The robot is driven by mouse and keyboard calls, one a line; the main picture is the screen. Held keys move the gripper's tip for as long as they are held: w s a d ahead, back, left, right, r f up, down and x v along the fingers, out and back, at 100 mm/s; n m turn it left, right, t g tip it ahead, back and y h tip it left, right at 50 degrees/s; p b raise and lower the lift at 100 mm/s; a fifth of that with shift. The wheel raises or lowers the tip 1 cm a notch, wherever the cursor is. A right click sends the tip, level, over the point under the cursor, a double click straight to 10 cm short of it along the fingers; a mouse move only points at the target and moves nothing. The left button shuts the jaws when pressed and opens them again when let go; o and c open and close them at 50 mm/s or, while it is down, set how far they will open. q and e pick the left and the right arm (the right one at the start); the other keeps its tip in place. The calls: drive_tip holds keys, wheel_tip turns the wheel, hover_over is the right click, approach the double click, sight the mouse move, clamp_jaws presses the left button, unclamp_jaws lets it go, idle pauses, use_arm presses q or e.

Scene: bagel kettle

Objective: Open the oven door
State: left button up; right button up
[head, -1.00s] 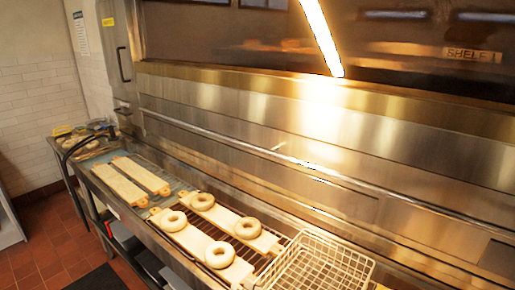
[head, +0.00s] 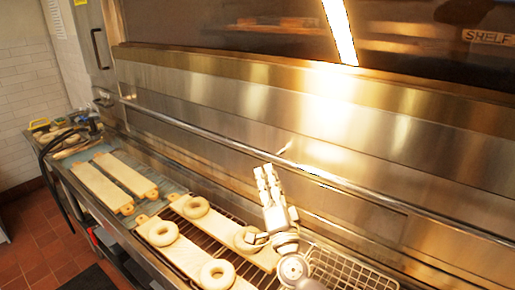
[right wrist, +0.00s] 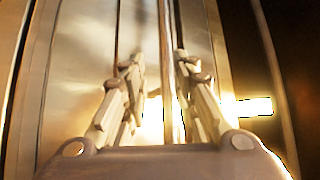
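The oven's broad steel front (head: 230,95) fills the back of the head view, with a dark glass window (head: 400,50) above. A long horizontal handle bar (head: 375,193) runs across the front. My right gripper (head: 264,170) points up toward the bar, its tips just below it in the picture. In the right wrist view my right gripper (right wrist: 158,58) has its fingers spread. The bar (right wrist: 168,85) shows as a long upright line between them, nearer the right finger; I cannot tell if they touch. My left gripper is not in view.
A counter below the oven holds boards (head: 125,174) and several bagels (head: 163,233) on a rack. A wire basket (head: 345,270) sits at the lower right, partly behind my right arm. A smaller upright handle (head: 97,48) is at the far left.

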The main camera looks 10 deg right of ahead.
sight(260, 152)
drive_tip(key=shift+w+r, duration=0.25)
drive_tip(key=shift+r, duration=0.35)
drive_tip(key=shift+w+r, duration=0.25)
drive_tip(key=shift+r, duration=0.3)
drive_tip(key=x, duration=0.2)
drive_tip(key=f+b+x, duration=0.1)
drive_tip(key=x, duration=0.3)
drive_tip(key=shift+w+a+f+b, duration=0.15)
drive_tip(key=shift+w+a+b, duration=0.1)
drive_tip(key=shift+b, duration=0.1)
drive_tip(key=shift+w+d+r, duration=0.1)
drive_tip(key=shift+w+r, duration=0.15)
drive_tip(key=shift+r, duration=0.1)
drive_tip(key=shift+c, duration=1.1)
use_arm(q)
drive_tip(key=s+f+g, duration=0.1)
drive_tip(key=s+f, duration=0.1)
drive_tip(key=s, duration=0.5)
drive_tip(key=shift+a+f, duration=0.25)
use_arm(e)
clamp_jaws()
